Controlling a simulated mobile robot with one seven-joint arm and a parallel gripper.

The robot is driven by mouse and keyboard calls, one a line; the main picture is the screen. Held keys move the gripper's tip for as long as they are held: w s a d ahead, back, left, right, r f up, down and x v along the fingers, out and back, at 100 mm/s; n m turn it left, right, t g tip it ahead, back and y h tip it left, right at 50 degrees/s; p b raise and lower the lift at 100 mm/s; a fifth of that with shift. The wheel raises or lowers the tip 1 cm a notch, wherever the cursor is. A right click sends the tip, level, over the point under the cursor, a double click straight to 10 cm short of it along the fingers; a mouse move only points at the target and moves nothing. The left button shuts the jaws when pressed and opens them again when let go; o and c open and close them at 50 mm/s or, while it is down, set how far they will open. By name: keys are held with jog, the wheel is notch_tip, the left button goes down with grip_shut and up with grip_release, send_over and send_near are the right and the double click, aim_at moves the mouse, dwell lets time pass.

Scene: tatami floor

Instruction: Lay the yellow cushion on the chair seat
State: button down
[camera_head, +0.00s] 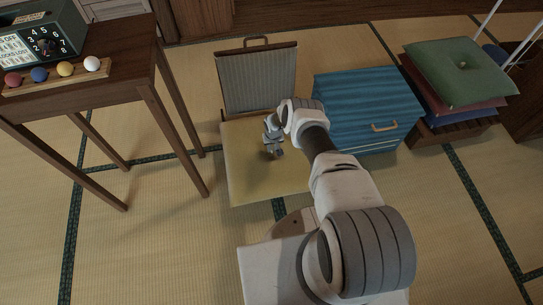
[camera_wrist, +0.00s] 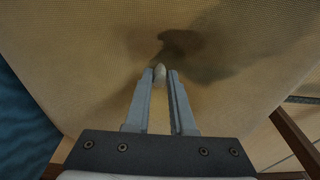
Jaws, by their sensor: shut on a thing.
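The yellow cushion (camera_head: 248,182) is flat and square, in front of the chair's grey striped backrest (camera_head: 260,80) in the head view. It covers nearly all of the chair seat; I cannot tell whether it rests on the seat or is held just above it. My gripper (camera_head: 273,150) is over the cushion's middle. In the wrist view the cushion (camera_wrist: 90,60) fills most of the picture, and the fingertips (camera_wrist: 160,76) are shut on a small pale knob at its centre. My arm hides the cushion's right side in the head view.
A wooden table (camera_head: 120,60) with coloured balls (camera_head: 65,69) and a dark box stands left. A blue chest (camera_head: 365,105) is close on the right. Beyond it, a green cushion (camera_head: 462,70) tops a stack. Tatami floor is clear in front.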

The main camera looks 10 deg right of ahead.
aim_at(272, 154)
notch_tip(272, 154, down, 6)
jog(key=b, duration=0.3)
jog(key=shift+w+r, duration=0.15)
jog(key=shift+r, duration=0.1)
jog(key=c, duration=0.8)
grip_release()
jog(key=shift+o, duration=0.2)
